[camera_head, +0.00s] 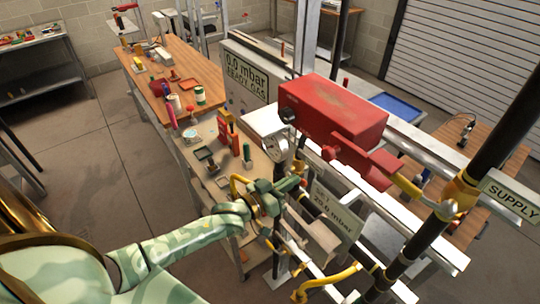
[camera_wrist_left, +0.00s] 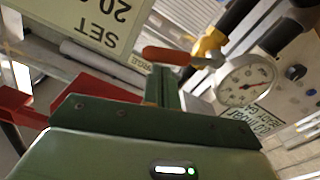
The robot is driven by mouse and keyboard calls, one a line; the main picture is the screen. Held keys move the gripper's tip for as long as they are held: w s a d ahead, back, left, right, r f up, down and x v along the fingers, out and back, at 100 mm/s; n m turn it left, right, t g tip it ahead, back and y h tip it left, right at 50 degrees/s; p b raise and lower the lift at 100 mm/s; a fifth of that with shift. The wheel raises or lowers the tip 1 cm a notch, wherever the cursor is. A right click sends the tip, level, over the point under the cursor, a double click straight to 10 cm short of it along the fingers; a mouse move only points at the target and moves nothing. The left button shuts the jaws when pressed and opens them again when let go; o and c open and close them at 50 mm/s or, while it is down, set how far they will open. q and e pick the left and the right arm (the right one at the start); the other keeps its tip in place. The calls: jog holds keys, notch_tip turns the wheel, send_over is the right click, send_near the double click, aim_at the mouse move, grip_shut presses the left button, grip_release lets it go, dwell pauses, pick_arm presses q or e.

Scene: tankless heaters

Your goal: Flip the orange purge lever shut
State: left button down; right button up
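The orange lever (camera_wrist_left: 166,56) shows in the left wrist view, joined to a yellow valve body (camera_wrist_left: 208,46). It lies just beyond my left gripper's fingertips (camera_wrist_left: 167,72); I cannot tell if they touch. The green fingers stand close together and look shut, with nothing clearly between them. In the head view my left gripper (camera_head: 294,178) is beside the pipework, below a round gauge (camera_head: 278,146). The orange lever cannot be made out there, hidden among gripper and pipes. My right gripper is not in view.
A red box (camera_head: 332,112) and red handle (camera_head: 358,160) stand above and right of the gripper. A SET sign (camera_head: 335,212), white rails and yellow pipes crowd it. The gauge (camera_wrist_left: 244,82) is close by in the wrist view. A cluttered bench (camera_head: 170,70) stands behind; floor at left is clear.

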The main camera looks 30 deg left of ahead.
pick_arm(q)
jog(key=shift+s+d+f+m+b, duration=0.1)
jog(key=shift+d+f+m+b, duration=0.15)
jog(key=shift+f+m, duration=0.55)
jog(key=shift+s+d+f+m+b, duration=0.1)
jog(key=shift+d+f+m+b, duration=0.2)
jog(key=shift+m, duration=0.9)
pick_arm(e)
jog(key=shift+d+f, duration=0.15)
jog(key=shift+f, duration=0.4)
pick_arm(q)
jog(key=shift+w+f, duration=0.15)
jog(key=shift+w, duration=0.05)
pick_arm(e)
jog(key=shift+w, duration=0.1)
pick_arm(q)
jog(key=shift+s, duration=0.1)
jog(key=s+a+r+p, duration=0.1)
jog(key=s+a+r, duration=0.1)
jog(key=s, duration=0.3)
jog(key=s+a+r+p, duration=0.1)
jog(key=s+a, duration=0.1)
jog(key=s, duration=0.3)
jog(key=shift+r, duration=0.4)
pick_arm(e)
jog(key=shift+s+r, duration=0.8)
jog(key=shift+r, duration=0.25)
